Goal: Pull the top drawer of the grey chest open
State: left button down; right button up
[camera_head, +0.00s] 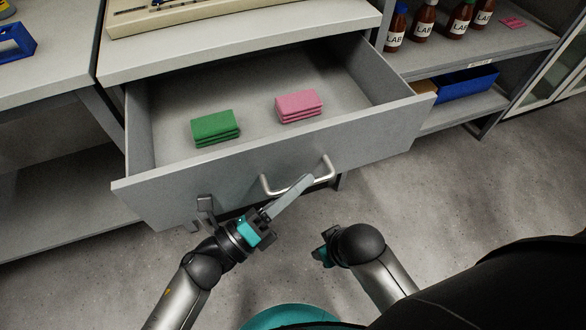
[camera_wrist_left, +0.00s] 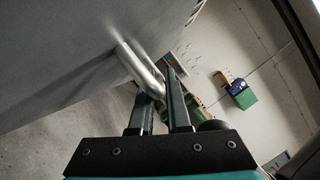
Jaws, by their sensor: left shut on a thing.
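The top drawer (camera_head: 232,172) of the grey chest (camera_head: 240,38) stands far out in the head view. Green folded cloths (camera_head: 214,127) and pink folded cloths (camera_head: 299,106) lie inside it. Its metal bar handle (camera_head: 328,168) is on the front panel. My left gripper (camera_head: 305,181) reaches the handle from the front and is shut on it. In the left wrist view the handle (camera_wrist_left: 141,70) passes between the two fingers (camera_wrist_left: 164,100). My right arm shows at lower centre in the head view, with its gripper (camera_head: 318,256) mostly hidden behind the wrist.
Brown labelled bottles (camera_head: 427,18) stand on a shelf at the upper right, with a blue bin (camera_head: 467,84) below. A blue rack (camera_head: 14,40) sits on the bench at the left. The grey floor (camera_head: 440,190) right of the drawer is clear.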

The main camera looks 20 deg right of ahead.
pick_arm(q)
jog(key=shift+s, duration=0.7)
pick_arm(e)
jog(key=shift+s+f, duration=0.2)
jog(key=shift+f, duration=0.15)
pick_arm(q)
jog(key=c, duration=0.9)
grip_release()
pick_arm(e)
jog(key=shift+d, duration=0.1)
pick_arm(q)
jog(key=shift+p+v, duration=0.8)
jog(key=shift+v, duration=6.85)
pick_arm(e)
jog(key=shift+s+f+g, duration=0.15)
jog(key=shift+s+f, duration=0.25)
jog(key=shift+f, duration=0.35)
jog(key=shift+s+f+g, duration=0.15)
jog(key=shift+s+f, duration=0.2)
jog(key=shift+f, duration=0.35)
